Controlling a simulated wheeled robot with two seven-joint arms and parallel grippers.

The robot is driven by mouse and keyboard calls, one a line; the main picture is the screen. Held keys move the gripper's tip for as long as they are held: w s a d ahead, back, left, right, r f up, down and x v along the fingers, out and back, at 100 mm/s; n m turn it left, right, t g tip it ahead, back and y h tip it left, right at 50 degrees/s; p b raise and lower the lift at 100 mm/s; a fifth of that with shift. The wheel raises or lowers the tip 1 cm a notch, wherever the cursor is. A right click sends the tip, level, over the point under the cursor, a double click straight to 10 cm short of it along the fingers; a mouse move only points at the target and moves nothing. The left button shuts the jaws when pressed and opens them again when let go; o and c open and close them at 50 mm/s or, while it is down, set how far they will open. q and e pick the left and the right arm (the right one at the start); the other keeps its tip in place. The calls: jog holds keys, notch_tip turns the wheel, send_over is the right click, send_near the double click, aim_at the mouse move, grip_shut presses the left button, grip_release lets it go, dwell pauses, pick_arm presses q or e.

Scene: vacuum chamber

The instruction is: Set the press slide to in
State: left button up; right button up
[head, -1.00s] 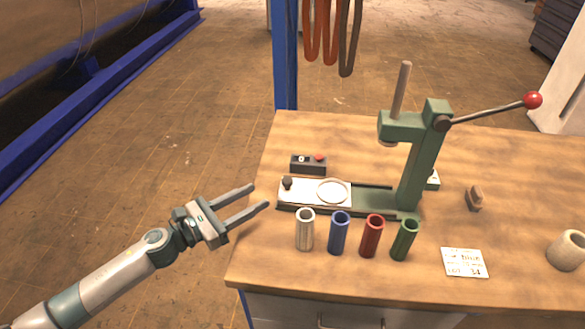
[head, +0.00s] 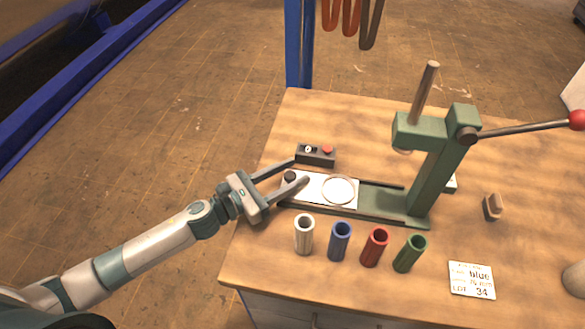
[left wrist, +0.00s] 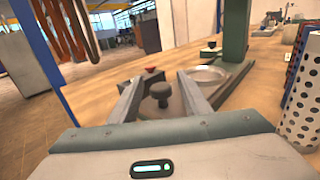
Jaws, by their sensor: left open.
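The press slide (head: 315,188) is a pale plate with a round ring on it, at the left end of the green press base (head: 392,203), out to the left of the press head. Its dark knob (head: 289,177) stands on the slide's left end. My left gripper (head: 300,171) is open, with its fingers on either side of the knob in the head view. In the left wrist view the knob (left wrist: 161,92) stands between the two finger ends; contact cannot be told. The green press (head: 440,150) has a lever with a red ball. My right gripper is not in view.
White, blue, red and green tubes (head: 340,240) stand in a row in front of the press. A dark box with a red button (head: 316,155) sits just behind the slide. A label card (head: 472,280) and a small brown block (head: 492,207) lie to the right.

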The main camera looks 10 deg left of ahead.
aim_at(319, 188)
pick_arm(q)
grip_shut()
jog(key=d+p, duration=0.1)
jog(key=d, duration=0.6)
jog(key=shift+r+p, duration=0.1)
jog(key=shift+p, duration=0.3)
jog(key=shift+d, duration=0.35)
grip_release()
